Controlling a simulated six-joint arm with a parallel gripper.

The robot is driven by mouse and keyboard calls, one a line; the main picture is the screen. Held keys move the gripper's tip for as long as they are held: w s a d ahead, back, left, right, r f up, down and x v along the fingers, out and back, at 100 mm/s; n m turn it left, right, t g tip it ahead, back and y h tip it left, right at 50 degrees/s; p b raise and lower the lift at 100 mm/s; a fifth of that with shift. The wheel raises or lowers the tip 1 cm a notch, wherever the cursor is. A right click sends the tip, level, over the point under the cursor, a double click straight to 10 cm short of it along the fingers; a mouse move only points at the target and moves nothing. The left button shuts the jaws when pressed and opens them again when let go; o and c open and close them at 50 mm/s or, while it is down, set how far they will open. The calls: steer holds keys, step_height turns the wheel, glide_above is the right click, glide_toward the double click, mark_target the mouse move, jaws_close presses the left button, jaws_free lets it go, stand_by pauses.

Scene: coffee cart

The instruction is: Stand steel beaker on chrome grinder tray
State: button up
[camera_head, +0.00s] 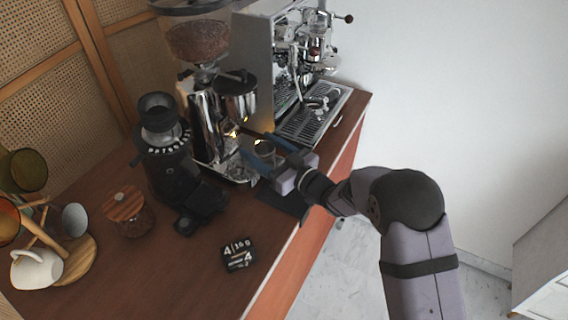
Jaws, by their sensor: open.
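The chrome grinder (203,118) stands at the back middle of the wooden counter, with a bean hopper on top. Its tray (238,179) is at its foot, on the side facing my arm. The steel beaker (264,149) shows as a small shiny cup at the front of the grinder. My gripper (262,152) reaches in from the right with its blue fingers open around the beaker. The fingers and gripper body hide much of the beaker. I cannot tell whether its base touches the tray.
An espresso machine (268,65) with a drip tray (312,122) stands behind right. A black grinder (165,150), a wood-lidded jar (129,212), a mug stand (78,262) and a small black box (239,254) stand left and front. The front counter is mostly clear.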

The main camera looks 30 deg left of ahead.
mark_target(273, 155)
steer(key=b+v, duration=0.2)
steer(key=v, duration=0.7)
steer(key=shift+s+d, duration=0.1)
steer(key=shift+d, duration=0.3)
steer(key=w+d+f+m+t+h, duration=0.25)
steer(key=w+d+h, duration=0.25)
steer(key=d, duration=0.3)
steer(key=w+d+f+m+t+h, duration=0.1)
steer(key=w+d+m+t+h, duration=0.3)
steer(key=d, duration=0.4)
steer(key=s+d+f+m+g+h+p, duration=0.1)
steer(key=s+d+f+m+g+h, duration=0.15)
steer(key=d, duration=0.45)
steer(key=s+d+f+m+g+h, duration=0.1)
steer(key=d+h, duration=0.3)
steer(key=d, duration=0.4)
steer(key=s+d+m+g+h, duration=0.1)
steer(key=s+d, duration=0.4)
steer(key=s, duration=0.6)
steer(key=s+d+m+g+h+p, duration=0.1)
steer(key=s+d+m+g, duration=0.2)
steer(key=s, duration=0.8)
steer(key=d+g, duration=0.2)
steer(key=g, duration=0.1)
steer(key=shift+f+m+g, duration=0.3)
steer(key=shift+f+m, duration=0.1)
steer(key=shift+d, duration=0.1)
